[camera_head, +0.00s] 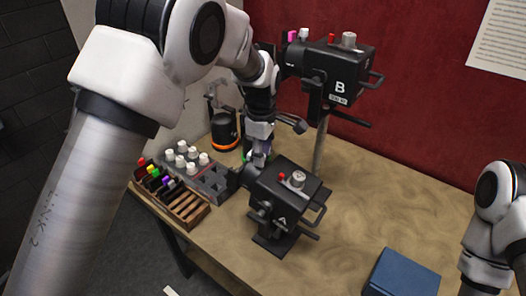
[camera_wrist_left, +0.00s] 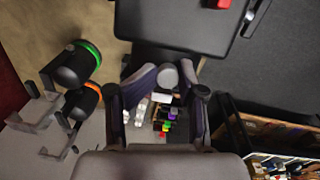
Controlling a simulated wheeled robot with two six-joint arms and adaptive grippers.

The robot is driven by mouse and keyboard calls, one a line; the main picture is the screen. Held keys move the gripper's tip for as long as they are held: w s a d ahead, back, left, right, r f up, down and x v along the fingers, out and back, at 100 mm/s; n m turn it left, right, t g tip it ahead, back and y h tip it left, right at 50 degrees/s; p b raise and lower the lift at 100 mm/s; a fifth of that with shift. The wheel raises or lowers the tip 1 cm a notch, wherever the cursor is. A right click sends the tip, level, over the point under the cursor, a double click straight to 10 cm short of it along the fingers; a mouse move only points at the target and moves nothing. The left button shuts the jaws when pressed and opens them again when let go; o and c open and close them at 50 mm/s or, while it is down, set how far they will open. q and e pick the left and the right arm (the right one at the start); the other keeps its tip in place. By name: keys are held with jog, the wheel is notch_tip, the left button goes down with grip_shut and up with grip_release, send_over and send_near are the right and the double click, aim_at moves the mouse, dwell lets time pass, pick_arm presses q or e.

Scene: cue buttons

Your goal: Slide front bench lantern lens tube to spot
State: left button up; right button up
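The front bench lantern (camera_head: 285,205) is a black box marked A on a low stand, with a red knob and a pale knob on top. Its lens end points left. My left gripper (camera_head: 258,157) is low behind it, by its far left side, partly hidden. In the left wrist view the lantern body (camera_wrist_left: 185,28) fills the top, and the fingers (camera_wrist_left: 168,78) stand on either side of a small pale round knob (camera_wrist_left: 168,74). I cannot tell whether they touch it. My right gripper is out of view.
A second lantern marked B (camera_head: 335,70) stands on a post behind. A rack of white-capped pieces (camera_head: 205,175), a wooden tray (camera_head: 185,207) with coloured pieces and an orange-ringed black cylinder (camera_head: 224,130) are at left. A blue book (camera_head: 402,275) lies at front right. The bench's right side is mostly clear.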

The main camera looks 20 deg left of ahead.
pick_arm(q)
jog(key=shift+s+r, duration=0.2)
jog(key=shift+s, duration=0.1)
grip_shut()
jog(key=shift+s+r, duration=0.15)
jog(key=shift+s, duration=0.15)
jog(key=shift+w, duration=0.1)
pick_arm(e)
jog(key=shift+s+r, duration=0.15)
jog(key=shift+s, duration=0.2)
pick_arm(q)
jog(key=shift+a, duration=0.1)
